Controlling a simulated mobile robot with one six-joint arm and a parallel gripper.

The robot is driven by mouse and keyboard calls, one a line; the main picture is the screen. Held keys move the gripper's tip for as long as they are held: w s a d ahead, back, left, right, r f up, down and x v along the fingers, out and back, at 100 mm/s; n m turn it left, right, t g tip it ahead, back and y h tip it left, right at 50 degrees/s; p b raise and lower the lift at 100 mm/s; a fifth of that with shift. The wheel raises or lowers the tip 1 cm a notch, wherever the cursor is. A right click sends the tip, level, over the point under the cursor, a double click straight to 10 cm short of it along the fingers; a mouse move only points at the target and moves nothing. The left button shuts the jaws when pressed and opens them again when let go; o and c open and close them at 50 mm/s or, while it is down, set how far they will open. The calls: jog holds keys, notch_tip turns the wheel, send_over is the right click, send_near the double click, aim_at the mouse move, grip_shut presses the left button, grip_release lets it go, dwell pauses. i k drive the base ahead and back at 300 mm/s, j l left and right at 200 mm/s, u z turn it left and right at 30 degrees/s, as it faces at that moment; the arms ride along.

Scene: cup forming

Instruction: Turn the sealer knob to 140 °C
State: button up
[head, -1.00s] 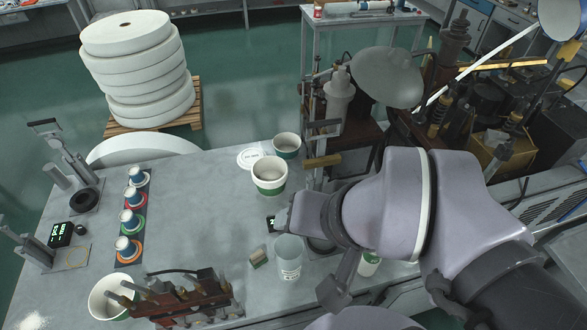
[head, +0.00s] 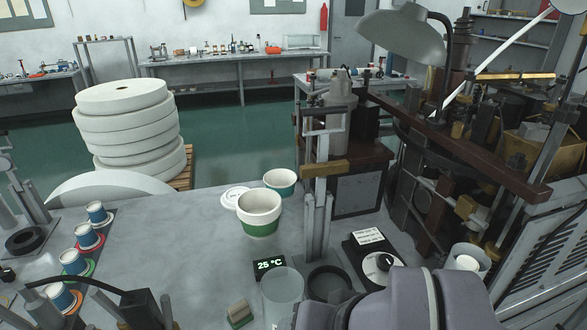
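The sealer knob (head: 384,262) is a round dial with a black grip and a light mark. It sits on a black control box (head: 352,250) with a white label (head: 368,237), right of the sealer's metal column (head: 318,215). A small black display (head: 270,265) left of the column reads 25 °C. My arm fills the bottom right of the head view, just in front of the knob. My gripper's fingers do not show, so I cannot see whether they touch anything.
A green-banded cup (head: 260,213), a teal cup (head: 280,182) and a white lid (head: 235,198) stand left of the column. A clear beaker (head: 283,300) and a sponge-like block (head: 240,314) are near the front. The grey table's middle left is clear.

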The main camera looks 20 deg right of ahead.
aim_at(385, 262)
jog(key=z, duration=0.8)
